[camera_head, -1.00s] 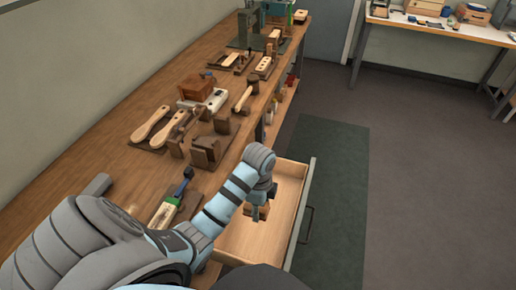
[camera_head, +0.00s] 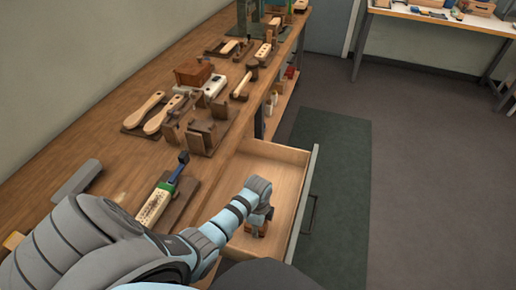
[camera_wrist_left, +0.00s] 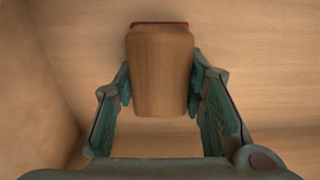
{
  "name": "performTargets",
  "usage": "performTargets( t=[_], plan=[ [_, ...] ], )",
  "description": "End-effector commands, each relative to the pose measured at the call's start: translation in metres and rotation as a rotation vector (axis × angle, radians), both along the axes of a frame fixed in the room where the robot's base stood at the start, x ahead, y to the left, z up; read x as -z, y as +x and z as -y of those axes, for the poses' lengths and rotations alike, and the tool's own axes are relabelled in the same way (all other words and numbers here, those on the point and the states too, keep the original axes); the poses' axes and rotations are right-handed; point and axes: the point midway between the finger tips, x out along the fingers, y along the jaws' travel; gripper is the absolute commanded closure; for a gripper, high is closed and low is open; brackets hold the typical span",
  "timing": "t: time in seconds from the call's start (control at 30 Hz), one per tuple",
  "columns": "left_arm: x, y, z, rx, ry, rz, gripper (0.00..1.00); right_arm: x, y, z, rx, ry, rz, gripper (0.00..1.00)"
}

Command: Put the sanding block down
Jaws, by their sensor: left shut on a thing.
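The sanding block (camera_wrist_left: 160,68) is a wooden block with a reddish edge at its far end. In the left wrist view it sits between the two fingers of my left gripper (camera_wrist_left: 160,95), which is shut on it. In the head view my left gripper (camera_head: 257,228) is inside the open drawer (camera_head: 290,178), low over its pale wooden floor. The block (camera_head: 251,231) shows only in part below the gripper. I cannot tell whether it touches the drawer floor. My right gripper is not in view.
The workbench (camera_head: 110,160) runs along the left, above the drawer. It holds a brush with a blue handle (camera_head: 173,178), wooden paddles (camera_head: 148,108), a reddish-brown box (camera_head: 193,72) and a hammer (camera_head: 244,82). The drawer's front panel (camera_head: 308,195) stands right of my gripper.

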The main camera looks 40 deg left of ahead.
Motion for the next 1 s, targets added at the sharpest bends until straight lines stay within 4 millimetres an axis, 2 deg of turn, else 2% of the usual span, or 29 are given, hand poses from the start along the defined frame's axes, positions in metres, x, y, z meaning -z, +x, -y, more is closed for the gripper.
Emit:
performTargets(
  t=[0.1, 0.13, 0.23, 0.53, 0.63, 1.0],
  plan=[
    [0.002, 0.000, 0.000, 0.000, 0.000, 0.000, 1.00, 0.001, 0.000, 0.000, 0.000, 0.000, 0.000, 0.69],
    [0.002, 0.000, 0.000, 0.000, 0.000, 0.000, 0.59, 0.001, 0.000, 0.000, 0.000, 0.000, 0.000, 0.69],
    [0.002, 0.000, 0.000, 0.000, 0.000, 0.000, 0.43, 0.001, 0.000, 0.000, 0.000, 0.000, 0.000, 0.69],
    [0.001, 0.000, 0.000, -0.001, 0.000, 0.000, 0.42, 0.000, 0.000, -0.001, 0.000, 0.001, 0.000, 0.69],
    [-0.009, 0.001, 0.000, -0.001, 0.001, 0.002, 0.42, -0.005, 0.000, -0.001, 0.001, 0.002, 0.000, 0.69],
    [-0.105, 0.001, 0.000, -0.001, 0.000, 0.004, 0.42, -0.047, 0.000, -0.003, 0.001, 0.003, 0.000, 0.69]
  ],
)
